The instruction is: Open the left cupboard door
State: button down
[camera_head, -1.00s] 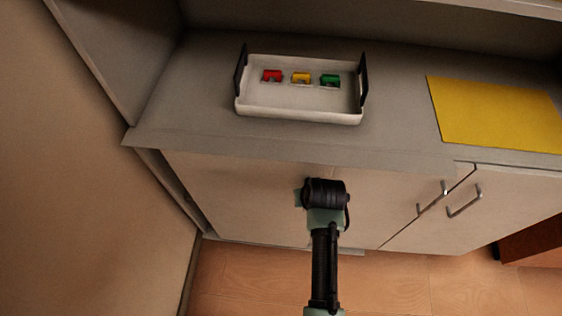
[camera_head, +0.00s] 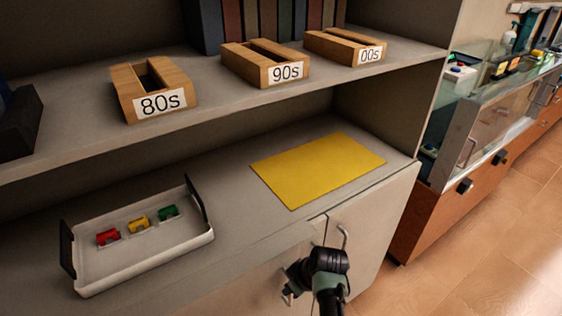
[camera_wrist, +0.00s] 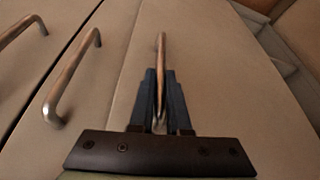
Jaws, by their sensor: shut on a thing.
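In the wrist view, the fingers of my gripper (camera_wrist: 161,105) are closed around an upright metal bar handle (camera_wrist: 162,55) on a pale cupboard panel (camera_wrist: 215,75). Two more bar handles, one nearer (camera_wrist: 72,75) and one at the far left (camera_wrist: 18,30), stand to its left, with a dark seam between them. In the head view, my gripper (camera_head: 296,275) is low at the cupboard front. One handle (camera_head: 344,236) shows on the right door (camera_head: 372,225), and part of another (camera_head: 287,298) shows beside my gripper.
A white tray (camera_head: 150,262) with red, yellow and green pieces and a yellow sheet (camera_head: 318,168) lie on the counter above. Wooden boxes stand on the upper shelf (camera_head: 215,98). A glass display case (camera_head: 480,125) is at the right, with clear floor (camera_head: 460,240) before it.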

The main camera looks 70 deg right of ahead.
dwell(0.3)
jog(key=c, duration=0.9)
grip_release()
jog(key=shift+r, duration=0.1)
jog(key=p+v, duration=0.1)
jog(key=v, duration=1.1)
jog(key=shift+s+r+p, duration=0.15)
jog(key=shift+r+p, duration=0.2)
